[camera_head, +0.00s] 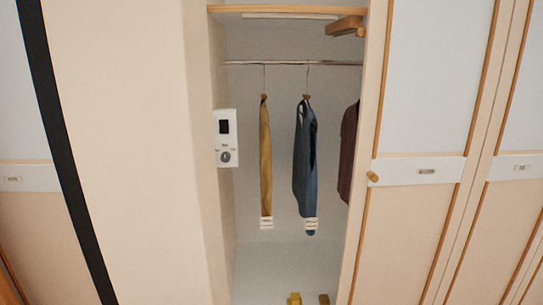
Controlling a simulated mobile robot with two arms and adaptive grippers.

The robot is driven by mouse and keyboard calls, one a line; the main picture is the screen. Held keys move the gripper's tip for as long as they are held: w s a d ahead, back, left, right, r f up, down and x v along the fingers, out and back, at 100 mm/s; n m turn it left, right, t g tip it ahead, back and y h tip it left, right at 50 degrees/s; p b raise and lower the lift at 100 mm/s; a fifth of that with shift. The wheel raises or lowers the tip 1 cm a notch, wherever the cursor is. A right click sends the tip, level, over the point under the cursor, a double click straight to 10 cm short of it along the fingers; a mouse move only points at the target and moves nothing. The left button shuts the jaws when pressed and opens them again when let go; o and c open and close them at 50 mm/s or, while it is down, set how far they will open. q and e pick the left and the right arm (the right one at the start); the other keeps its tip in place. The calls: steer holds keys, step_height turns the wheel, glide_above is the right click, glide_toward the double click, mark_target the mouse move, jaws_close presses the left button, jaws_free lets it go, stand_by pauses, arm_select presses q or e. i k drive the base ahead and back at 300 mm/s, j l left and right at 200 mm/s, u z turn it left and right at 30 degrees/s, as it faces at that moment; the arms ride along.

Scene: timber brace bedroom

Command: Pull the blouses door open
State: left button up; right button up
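A wardrobe door (418,110) with a pale upper panel and cream lower panel stands right of an open compartment. It looks shut. A small round wooden knob (373,176) sits at its left edge on a white rail. A small label plate (427,172) is on that rail, too small to read, so I cannot tell which door is the blouses door. Another door (525,130) with a similar plate stands at the far right. Neither gripper is in view.
The open compartment (265,258) holds a yellow garment (265,155), a blue garment (304,155) and a partly hidden dark one (348,150) on a rail (290,62). A white device (225,138) is on its left wall. Yellow objects (294,299) show at the bottom edge.

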mark_target(432, 69)
steer(key=i+j+z, duration=0.2)
steer(key=j+z, duration=0.25)
steer(key=j, duration=0.8)
steer(key=j+z, duration=0.45)
steer(key=j, duration=0.85)
steer(key=k+l, duration=0.1)
steer(key=l, duration=1.8)
steer(key=k+z, duration=0.05)
